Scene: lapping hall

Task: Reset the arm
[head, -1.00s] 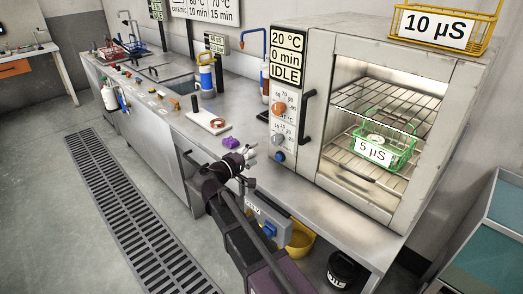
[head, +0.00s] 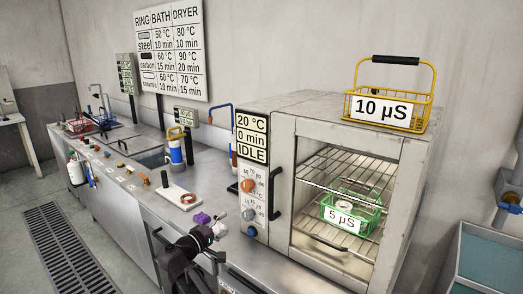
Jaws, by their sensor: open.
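My gripper (head: 219,221) is at the lower middle of the head view, above the front edge of the steel counter. Its fingers are apart and I see nothing between them. My dark arm reaches up to it from the bottom edge. A small purple object (head: 202,218) lies on the counter just behind the gripper; I cannot tell whether they touch. The dryer (head: 290,117) stands to the right of the gripper, with a display reading 20 °C, 0 min, IDLE. A green basket (head: 373,222) labelled 5 µS sits on a rack inside it.
A yellow basket (head: 423,103) labelled 10 µS stands on top of the dryer. A white board (head: 180,199) with a copper-coloured ring lies left of the dryer. A red basket (head: 78,126) is at the far left.

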